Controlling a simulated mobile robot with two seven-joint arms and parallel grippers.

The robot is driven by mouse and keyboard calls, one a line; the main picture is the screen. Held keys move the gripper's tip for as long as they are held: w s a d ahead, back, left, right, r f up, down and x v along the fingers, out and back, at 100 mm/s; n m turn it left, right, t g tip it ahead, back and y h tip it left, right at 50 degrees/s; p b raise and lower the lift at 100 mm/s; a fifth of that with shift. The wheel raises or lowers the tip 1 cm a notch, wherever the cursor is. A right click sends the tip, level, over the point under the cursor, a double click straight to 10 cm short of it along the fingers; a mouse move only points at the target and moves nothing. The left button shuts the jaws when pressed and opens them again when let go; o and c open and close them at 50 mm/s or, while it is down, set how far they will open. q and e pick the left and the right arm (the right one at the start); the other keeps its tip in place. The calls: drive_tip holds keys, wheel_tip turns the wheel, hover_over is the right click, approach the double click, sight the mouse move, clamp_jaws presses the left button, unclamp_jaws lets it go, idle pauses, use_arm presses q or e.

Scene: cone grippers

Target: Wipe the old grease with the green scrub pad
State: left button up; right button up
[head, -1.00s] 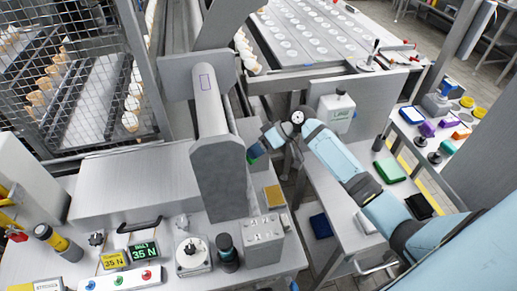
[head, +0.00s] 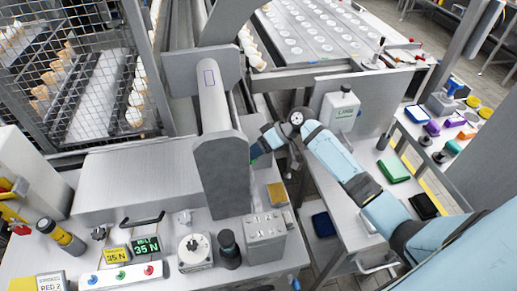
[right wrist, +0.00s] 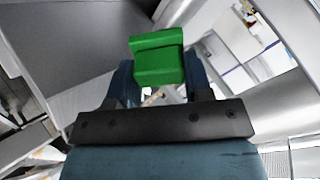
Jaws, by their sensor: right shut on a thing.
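My right gripper (head: 258,147) reaches in beside the grey column-like housing in the head view, and the housing partly hides its fingertips. In the right wrist view my right gripper (right wrist: 158,84) is shut on the green scrub pad (right wrist: 158,60), which sticks out beyond the two blue fingers. Only a sliver of green shows at the fingertips in the head view. I cannot make out the old grease in either view. My left gripper is not in view.
The grey housing (head: 221,170) stands close left of the gripper. A grey battery-like box (head: 265,240) and a yellow-brown pad (head: 277,194) are in front.

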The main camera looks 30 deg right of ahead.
drive_tip(key=w, duration=0.2)
drive_tip(key=w+d, duration=0.1)
drive_tip(key=shift+w+b, duration=0.35)
drive_tip(key=shift+w, duration=0.05)
drive_tip(key=shift+s, duration=0.1)
drive_tip(key=s+p, duration=0.1)
drive_tip(key=s+a+p, duration=0.1)
drive_tip(key=shift+s, duration=0.4)
drive_tip(key=shift+s+a+f+p, duration=0.15)
drive_tip(key=shift+s+p, duration=0.15)
drive_tip(key=shift+s, duration=0.15)
drive_tip(key=shift+s+f, duration=0.1)
drive_tip(key=shift+f, duration=0.05)
